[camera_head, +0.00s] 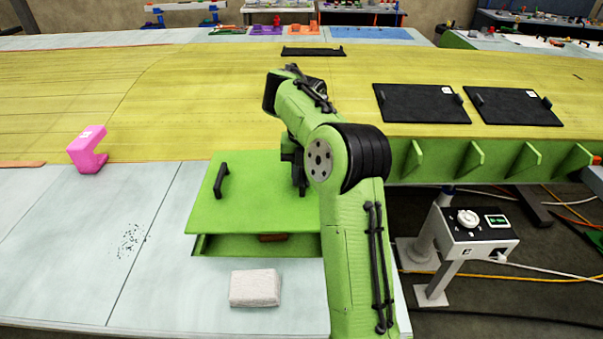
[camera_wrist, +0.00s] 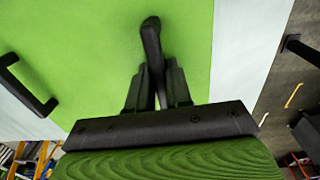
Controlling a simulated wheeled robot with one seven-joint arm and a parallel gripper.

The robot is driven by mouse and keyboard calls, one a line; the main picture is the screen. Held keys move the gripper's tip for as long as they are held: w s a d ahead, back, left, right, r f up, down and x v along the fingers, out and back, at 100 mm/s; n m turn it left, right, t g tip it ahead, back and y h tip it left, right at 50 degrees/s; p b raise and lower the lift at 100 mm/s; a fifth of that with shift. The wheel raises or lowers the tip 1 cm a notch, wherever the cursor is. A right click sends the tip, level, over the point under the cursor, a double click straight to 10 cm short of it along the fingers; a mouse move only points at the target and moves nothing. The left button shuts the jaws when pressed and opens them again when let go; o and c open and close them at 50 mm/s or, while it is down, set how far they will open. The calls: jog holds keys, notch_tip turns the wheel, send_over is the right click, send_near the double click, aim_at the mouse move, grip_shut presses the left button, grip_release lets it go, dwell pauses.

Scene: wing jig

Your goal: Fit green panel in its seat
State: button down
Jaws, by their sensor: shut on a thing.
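The green panel (camera_head: 255,202) is a flat plate with two black handles. Its left handle (camera_head: 221,181) is free and also shows in the wrist view (camera_wrist: 28,85). My gripper (camera_head: 298,185) is shut on the right handle, whose end shows above the fingers in the wrist view (camera_wrist: 151,35). The panel lies over the green-walled seat (camera_head: 210,246), which is open along the near side below the panel's front edge. A reddish-brown piece (camera_head: 273,237) shows inside the opening. My arm hides the panel's right side. I cannot tell whether the panel's far edge touches the seat.
A pale block (camera_head: 255,288) lies just in front of the seat. A pink bracket-shaped piece (camera_head: 87,150) stands to the left. Black panels (camera_head: 421,103) lie on the yellow wing skin (camera_head: 190,90). A control box on a stand (camera_head: 470,232) is at the right.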

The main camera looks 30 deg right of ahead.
jog(key=shift+w+d, duration=0.1)
jog(key=shift+w, duration=0.1)
jog(key=shift+s+f+b, duration=0.2)
jog(key=shift+f+b, duration=0.15)
jog(key=shift+b, duration=0.1)
notch_tip(320, 180, down, 6)
jog(key=b, duration=0.5)
jog(key=shift+w, duration=0.1)
jog(key=shift+b, duration=0.65)
dwell(0.4)
jog(key=shift+f+b, duration=1.55)
jog(key=shift+b, duration=0.35)
jog(key=c, duration=1)
grip_release()
jog(key=shift+o, duration=0.2)
jog(key=r+p, duration=0.3)
jog(key=r, duration=0.2)
jog(key=r+p, duration=0.4)
jog(key=r, duration=0.1)
jog(key=s+r+p, duration=0.1)
jog(key=r+p, duration=0.3)
jog(key=r, duration=0.2)
jog(key=shift+d, duration=0.35)
